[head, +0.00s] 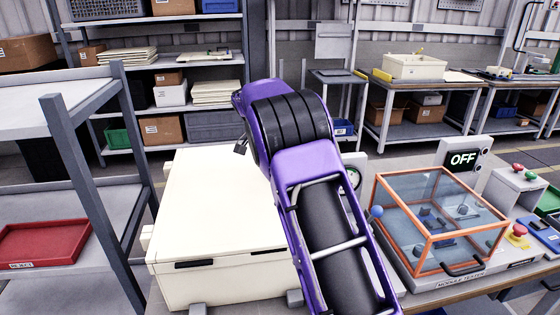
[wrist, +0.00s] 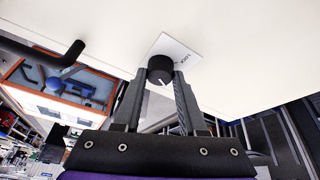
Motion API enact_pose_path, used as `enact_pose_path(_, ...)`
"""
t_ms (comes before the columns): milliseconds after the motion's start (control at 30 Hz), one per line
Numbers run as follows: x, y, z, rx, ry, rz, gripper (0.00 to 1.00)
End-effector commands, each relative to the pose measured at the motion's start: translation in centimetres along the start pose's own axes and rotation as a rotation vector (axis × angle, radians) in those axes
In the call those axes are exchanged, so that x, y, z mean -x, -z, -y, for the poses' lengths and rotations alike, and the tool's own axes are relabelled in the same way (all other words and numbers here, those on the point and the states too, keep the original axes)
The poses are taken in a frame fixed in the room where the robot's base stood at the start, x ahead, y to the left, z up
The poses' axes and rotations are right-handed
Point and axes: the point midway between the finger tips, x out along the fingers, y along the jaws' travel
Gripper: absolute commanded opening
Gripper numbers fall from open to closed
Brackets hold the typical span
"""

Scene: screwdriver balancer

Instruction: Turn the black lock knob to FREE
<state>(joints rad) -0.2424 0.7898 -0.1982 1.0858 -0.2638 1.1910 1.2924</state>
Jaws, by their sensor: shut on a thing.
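The black lock knob (wrist: 160,68) shows in the wrist view, on a white label plate (wrist: 178,46) fixed to a cream surface. The plate carries small tilted lettering that seems to read LOCK. A pale pointer mark shows on the knob's face, but its exact setting is hard to read. My gripper (wrist: 160,80) has one finger on each side of the knob and is shut on it. In the head view my purple arm reaches over the large cream box (head: 215,220) and hides the knob and most of the gripper.
A black bar handle (wrist: 48,53) sticks out left of the knob in the wrist view. In the head view, an orange-framed clear case (head: 440,215) stands right of my arm, below an OFF display (head: 462,159). A grey shelf rack with a red tray (head: 45,242) stands at left.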

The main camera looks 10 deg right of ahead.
Motion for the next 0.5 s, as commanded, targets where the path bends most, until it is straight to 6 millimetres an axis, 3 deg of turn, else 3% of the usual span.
enact_pose_path(500, -0.11, -0.02, 0.13, -0.240, -0.101, 0.014, 0.00)
